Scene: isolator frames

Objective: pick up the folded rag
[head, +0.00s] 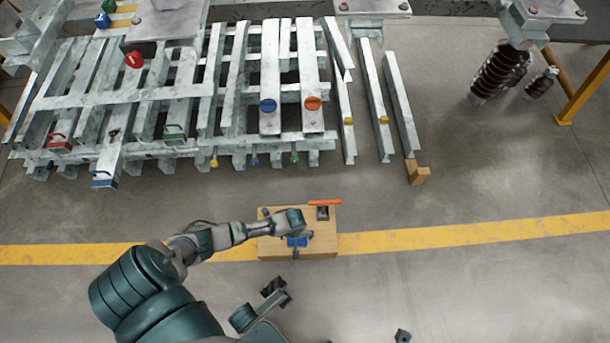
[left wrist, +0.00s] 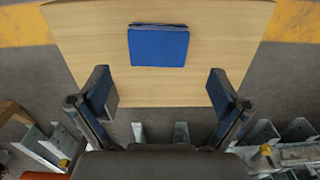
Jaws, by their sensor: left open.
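The folded rag (head: 297,242) is a flat blue bundle lying on a small wood-topped table (head: 268,248). In the left wrist view the rag (left wrist: 158,47) is a neat blue rectangle on the bare wooden top (left wrist: 85,50), with its layered edge at the top. My left gripper (head: 298,246) is over the table, close to the rag in the head view. In the left wrist view my left gripper (left wrist: 160,88) is open and empty, its two fingers wide apart. The rag shows above the gap between them, not between the pads.
An orange-handled thing (head: 324,202) and a small dark block (head: 322,213) are at the table's far right corner. A rack of galvanised steel beams (head: 180,100) stands beyond it. A yellow floor stripe (head: 450,233) passes the table. The floor to the right is clear.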

